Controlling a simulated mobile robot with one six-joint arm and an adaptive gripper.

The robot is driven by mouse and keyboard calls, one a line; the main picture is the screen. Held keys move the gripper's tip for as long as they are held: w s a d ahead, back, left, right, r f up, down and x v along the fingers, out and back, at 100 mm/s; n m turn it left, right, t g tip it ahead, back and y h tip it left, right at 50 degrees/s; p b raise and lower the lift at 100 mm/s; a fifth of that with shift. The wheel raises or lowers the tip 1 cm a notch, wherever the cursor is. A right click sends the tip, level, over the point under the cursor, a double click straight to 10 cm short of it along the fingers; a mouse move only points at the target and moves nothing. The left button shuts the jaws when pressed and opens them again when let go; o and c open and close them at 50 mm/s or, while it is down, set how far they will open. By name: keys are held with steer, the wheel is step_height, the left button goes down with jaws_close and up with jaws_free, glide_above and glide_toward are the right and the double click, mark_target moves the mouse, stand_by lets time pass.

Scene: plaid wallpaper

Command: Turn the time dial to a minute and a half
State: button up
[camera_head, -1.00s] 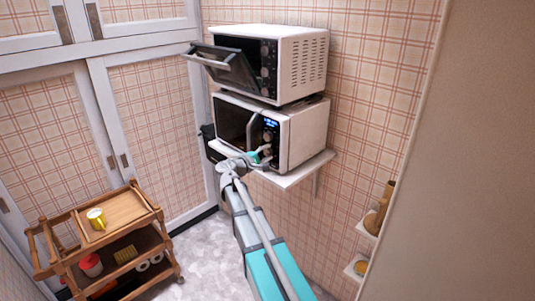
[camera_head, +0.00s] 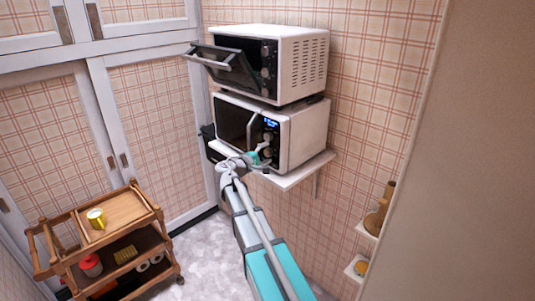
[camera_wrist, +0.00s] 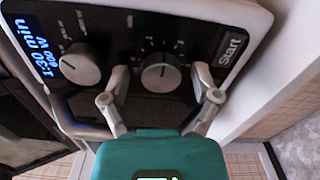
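The lower microwave (camera_head: 303,137) is white with a black control panel. In the wrist view its blue display (camera_wrist: 38,50) reads what looks like 1:30 min, with a watt figure I cannot read surely. Two grey knobs show there: one knob (camera_wrist: 80,64) nearer the display, and the time dial (camera_wrist: 160,73), seemingly the knob nearer the Start button (camera_wrist: 232,45). My gripper (camera_wrist: 160,80) is open, its fingers on either side of that second knob with gaps showing. In the head view my gripper (camera_head: 257,155) is at the panel; the knob is partly hidden.
A toaster oven (camera_head: 302,62) with its door hanging open stands on top of the microwave. Both rest on a white wall shelf (camera_head: 300,172). A wooden trolley (camera_head: 125,212) with a yellow mug (camera_head: 96,218) stands at lower left. The floor between is clear.

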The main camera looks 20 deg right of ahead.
steer(key=shift+s+a, duration=0.1)
steer(key=shift+v, duration=0.8)
steer(key=v, duration=1)
steer(key=shift+a, duration=0.1)
steer(key=s+f+m+g+y, duration=0.4)
steer(key=s+f+y, duration=0.4)
steer(key=s+f, duration=0.4)
steer(key=s+a+f+m+g+y, duration=0.2)
steer(key=s+a+f+y, duration=0.4)
steer(key=s+a+y, duration=0.3)
steer(key=shift+s+a+f, duration=0.3)
steer(key=shift+s+a, duration=0.15)
steer(key=shift+a, duration=0.5)
